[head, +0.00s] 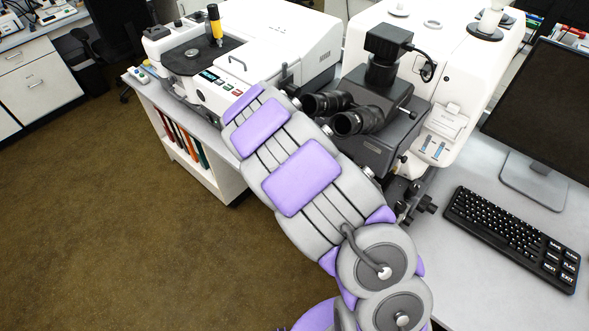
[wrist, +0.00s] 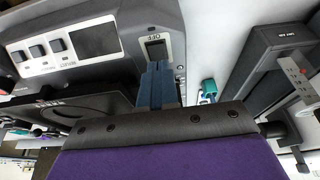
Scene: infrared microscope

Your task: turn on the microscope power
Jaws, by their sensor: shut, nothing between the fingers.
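A black power switch (wrist: 155,50) sits in a light panel in the wrist view, with the word OFF beside it, seen upside down. My gripper (wrist: 158,68) is shut and empty, with its blue fingers pointing at the switch. The fingertips overlap the switch's near edge; I cannot tell whether they touch it. In the head view, the white microscope (head: 440,75) with black eyepieces stands at the upper right. A white instrument with a display and buttons (head: 208,77) stands to its left. My arm reaches up between them; my gripper is hidden there.
A panel with a dark display (wrist: 95,40) and square buttons (wrist: 38,51) lies left of the switch in the wrist view. A keyboard (head: 515,235) and monitor (head: 545,100) stand on the right of the bench. The floor (head: 100,220) on the left is open.

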